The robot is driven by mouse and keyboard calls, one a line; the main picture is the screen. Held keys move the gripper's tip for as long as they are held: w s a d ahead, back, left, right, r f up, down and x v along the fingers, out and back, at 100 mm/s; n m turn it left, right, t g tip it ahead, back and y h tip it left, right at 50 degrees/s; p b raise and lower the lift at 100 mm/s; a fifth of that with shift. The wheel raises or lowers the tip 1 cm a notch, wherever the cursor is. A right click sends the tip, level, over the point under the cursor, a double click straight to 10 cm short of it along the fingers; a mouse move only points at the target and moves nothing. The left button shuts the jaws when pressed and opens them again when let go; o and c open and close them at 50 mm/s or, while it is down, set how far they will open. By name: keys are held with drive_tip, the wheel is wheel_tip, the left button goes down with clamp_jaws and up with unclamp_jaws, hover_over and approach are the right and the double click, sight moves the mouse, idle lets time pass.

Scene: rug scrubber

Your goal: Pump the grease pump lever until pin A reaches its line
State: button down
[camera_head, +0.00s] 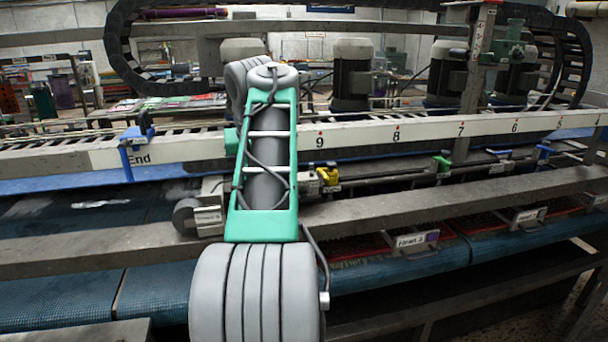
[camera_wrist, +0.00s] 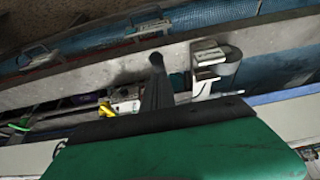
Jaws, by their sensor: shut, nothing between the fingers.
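In the wrist view my gripper (camera_wrist: 156,62) shows as a dark, narrow pair of fingers, shut and empty, beyond a green and black body. It points towards a grey metal beam. A pale unit with yellow and red parts (camera_wrist: 123,104) lies left of the fingers; I cannot tell whether it is the grease pump. In the camera_head view my green and grey arm covers the middle and hides my gripper. A yellow clamp-like part (camera_head: 328,178) shows just right of the arm. I cannot make out the pump lever, pin A or its line.
A grey roller with a labelled bracket (camera_head: 187,215) sits left of my arm. A white numbered rail (camera_head: 395,133) and a long grey beam (camera_head: 440,207) cross the machine. Blue mesh belts (camera_head: 60,297) and labelled handles (camera_head: 412,242) lie below. A black cable chain (camera_head: 125,60) arches behind.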

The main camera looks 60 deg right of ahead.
drive_tip(key=shift+f+b, duration=3.7)
drive_tip(key=shift+f, duration=0.15)
wheel_tip(320, 180, up, 11)
drive_tip(key=p, duration=1.1)
drive_tip(key=shift+f, duration=0.35)
drive_tip(key=shift+a, duration=0.1)
